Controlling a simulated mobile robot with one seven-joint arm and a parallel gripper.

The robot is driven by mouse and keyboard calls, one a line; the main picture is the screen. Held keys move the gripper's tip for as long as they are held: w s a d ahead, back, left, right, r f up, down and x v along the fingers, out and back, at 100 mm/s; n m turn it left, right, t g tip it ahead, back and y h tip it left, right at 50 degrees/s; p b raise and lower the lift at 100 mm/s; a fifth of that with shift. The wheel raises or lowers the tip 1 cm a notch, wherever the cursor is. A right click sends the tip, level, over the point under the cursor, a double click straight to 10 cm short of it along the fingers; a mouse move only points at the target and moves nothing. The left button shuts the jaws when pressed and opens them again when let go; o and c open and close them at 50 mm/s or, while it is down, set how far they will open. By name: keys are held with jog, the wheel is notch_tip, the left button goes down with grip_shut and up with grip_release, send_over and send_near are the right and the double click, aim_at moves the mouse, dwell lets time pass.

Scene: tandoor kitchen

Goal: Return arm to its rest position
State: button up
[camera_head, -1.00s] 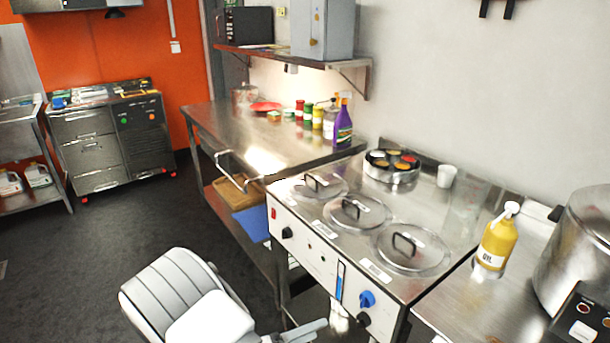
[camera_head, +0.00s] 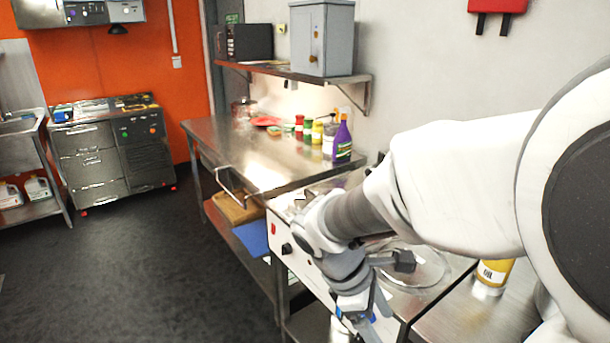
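My white arm comes in from the right edge and reaches across the cooking counter towards the middle of the picture. My gripper (camera_head: 368,318) is at the lower end of the arm, pointing down in front of the counter's front panel. Its fingers are small and partly cut off by the bottom edge, so I cannot tell whether they are open or shut. I see nothing clearly held in it. The arm hides most of the counter top and its lids.
The cooking counter (camera_head: 283,262) is close beside and behind the gripper. A yellow oil bottle (camera_head: 493,272) stands right of it, partly hidden. A steel table (camera_head: 240,150) with a purple bottle (camera_head: 343,140) is behind. The dark floor (camera_head: 140,270) at left is clear.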

jog(key=s+d+r+m+t+y, duration=0.1)
jog(key=s+r+m+t+y, duration=0.4)
jog(key=m, duration=0.9)
jog(key=shift+s+d+r+m+t+y, duration=0.35)
jog(key=shift+s+r, duration=1.3)
jog(key=shift+r, duration=1)
jog(key=shift+a, duration=0.1)
